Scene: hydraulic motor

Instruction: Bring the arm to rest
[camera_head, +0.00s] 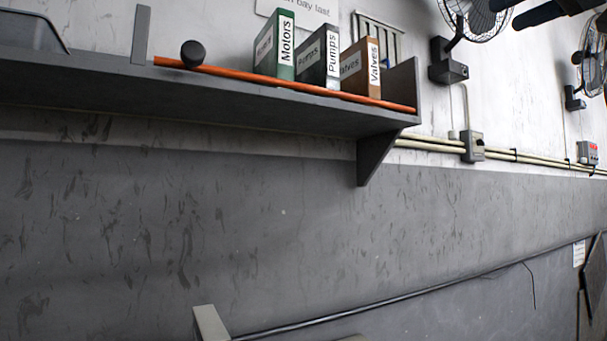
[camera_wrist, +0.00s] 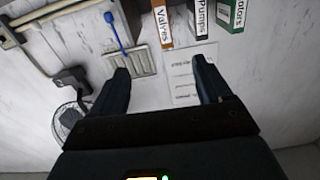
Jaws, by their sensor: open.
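My gripper (camera_wrist: 161,66) shows in the wrist view with its two dark fingers spread wide apart. In the head view, dark shapes at the top right edge look like my gripper's fingers, partly cut off by the frame. They appear high up, in front of the wall with the fans and apart from the shelf.
A grey shelf (camera_head: 230,102) carries binders marked Motors (camera_head: 275,45), Pumps (camera_head: 320,58) and Valves (camera_head: 361,68), with an orange bar (camera_head: 300,87) along its front. Wall fans (camera_head: 477,18) hang at the right. A blue-handled item (camera_wrist: 115,30) hangs near a slatted panel (camera_wrist: 128,63).

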